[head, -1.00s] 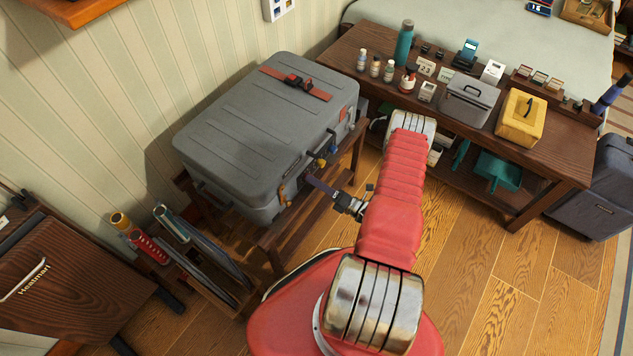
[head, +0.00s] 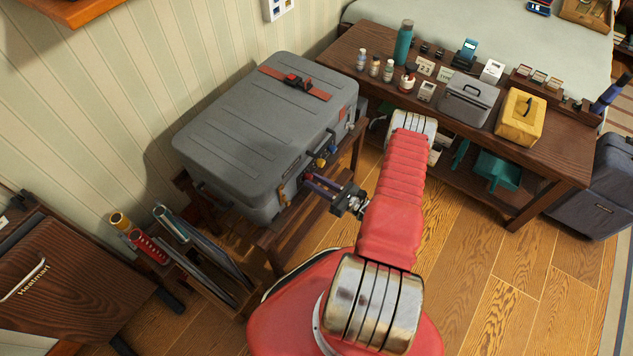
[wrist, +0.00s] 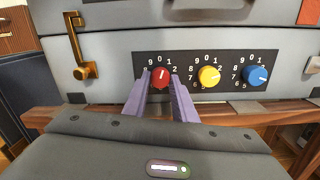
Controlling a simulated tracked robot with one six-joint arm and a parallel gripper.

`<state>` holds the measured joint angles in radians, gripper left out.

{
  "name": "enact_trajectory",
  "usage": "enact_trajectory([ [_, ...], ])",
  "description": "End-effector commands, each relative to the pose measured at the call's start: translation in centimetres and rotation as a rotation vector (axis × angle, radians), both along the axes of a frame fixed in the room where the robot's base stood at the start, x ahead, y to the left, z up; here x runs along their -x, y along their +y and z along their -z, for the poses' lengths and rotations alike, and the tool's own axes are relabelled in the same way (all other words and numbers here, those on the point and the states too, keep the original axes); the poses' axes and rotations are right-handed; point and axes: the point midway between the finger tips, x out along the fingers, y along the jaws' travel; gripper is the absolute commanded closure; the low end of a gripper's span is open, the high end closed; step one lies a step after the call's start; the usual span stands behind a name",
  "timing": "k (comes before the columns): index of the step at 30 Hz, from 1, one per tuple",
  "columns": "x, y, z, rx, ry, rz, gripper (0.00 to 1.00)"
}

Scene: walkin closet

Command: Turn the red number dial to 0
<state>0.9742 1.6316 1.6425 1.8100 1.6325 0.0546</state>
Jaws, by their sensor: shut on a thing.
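The red number dial (wrist: 160,77) is the leftmost of three dials on a dark panel on the front of the grey suitcase (head: 250,115). Its white pointer line stands nearly upright with a slight lean to the right, near the 0 and 1; I cannot tell the exact reading. My gripper (wrist: 161,92) is shut on the red dial, with one purple finger on each side of it. The fingers hide the lower numbers. In the head view my gripper (head: 318,186) reaches the suitcase front, and the red dial is hard to make out there.
A yellow dial (wrist: 208,76) and a blue dial (wrist: 256,76) sit to the right of the red one. A brass latch (wrist: 81,55) is to the left. The suitcase rests on a wooden bench (head: 290,235). A dark table (head: 545,150) with small items stands at the right.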

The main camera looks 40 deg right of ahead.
Motion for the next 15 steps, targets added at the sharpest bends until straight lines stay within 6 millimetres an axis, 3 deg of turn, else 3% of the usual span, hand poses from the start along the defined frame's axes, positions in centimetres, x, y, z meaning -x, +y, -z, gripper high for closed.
enact_trajectory([
  [15,-0.02,-0.05,0.24,0.299,-0.094,0.0,0.98],
])
